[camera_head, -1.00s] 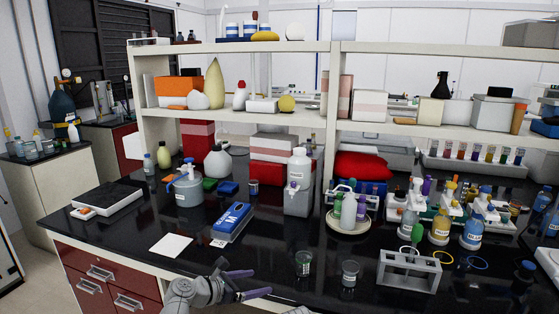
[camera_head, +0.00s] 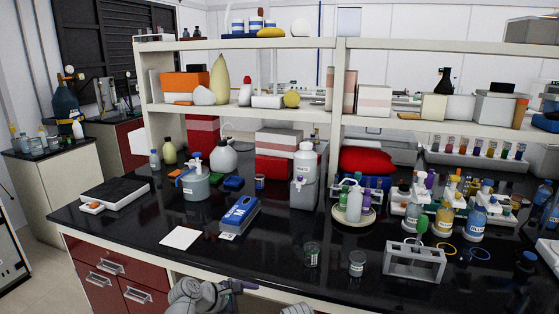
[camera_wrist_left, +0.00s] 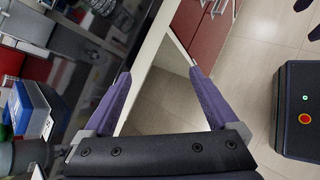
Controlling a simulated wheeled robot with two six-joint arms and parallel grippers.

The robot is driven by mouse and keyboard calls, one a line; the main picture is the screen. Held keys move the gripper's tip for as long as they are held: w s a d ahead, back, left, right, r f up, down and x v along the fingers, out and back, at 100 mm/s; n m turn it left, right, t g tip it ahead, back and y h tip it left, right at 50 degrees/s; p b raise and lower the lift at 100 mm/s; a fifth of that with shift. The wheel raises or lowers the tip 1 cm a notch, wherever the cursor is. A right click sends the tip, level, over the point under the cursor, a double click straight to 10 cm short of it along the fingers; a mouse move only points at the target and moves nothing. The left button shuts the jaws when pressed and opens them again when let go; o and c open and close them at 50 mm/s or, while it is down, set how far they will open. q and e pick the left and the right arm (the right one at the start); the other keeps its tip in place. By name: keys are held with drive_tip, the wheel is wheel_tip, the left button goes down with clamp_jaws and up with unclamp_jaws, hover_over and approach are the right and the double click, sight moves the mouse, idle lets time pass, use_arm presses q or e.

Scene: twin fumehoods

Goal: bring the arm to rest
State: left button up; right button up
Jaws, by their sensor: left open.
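My left gripper (camera_head: 240,294) is at the bottom of the head view, just off the front edge of the black bench (camera_head: 150,213). In the left wrist view, its two purple fingers (camera_wrist_left: 160,75) are spread apart with nothing between them. The pale bench edge and tiled floor show beyond the fingers. Part of the gripper is cut off by the bottom of the head view. My right gripper is not seen in either view.
On the bench are a blue box (camera_head: 239,214), a white sheet (camera_head: 180,237), small jars (camera_head: 312,256) and a grey rack (camera_head: 413,263). Red drawers (camera_head: 104,287) are below the front edge.

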use_arm(q)
drive_tip(key=s+a+f+m+g+y, duration=0.35)
drive_tip(key=s+a+m, duration=0.2)
drive_tip(key=m, duration=0.45)
drive_tip(key=s+a+f+m+g+y, duration=0.2)
drive_tip(key=s+a+f+m+y, duration=0.3)
drive_tip(key=m, duration=0.4)
drive_tip(key=s+d+r+m+p, duration=0.1)
drive_tip(key=s+d+r, duration=0.1)
drive_tip(key=d, duration=0.4)
drive_tip(key=s+d+r+m+y+p, duration=0.1)
drive_tip(key=s+d+m+p, duration=0.1)
drive_tip(key=s+d, duration=0.2)
drive_tip(key=shift+s+d+r+m+g, duration=0.3)
drive_tip(key=shift+d+r+g, duration=0.15)
drive_tip(key=shift+d, duration=0.4)
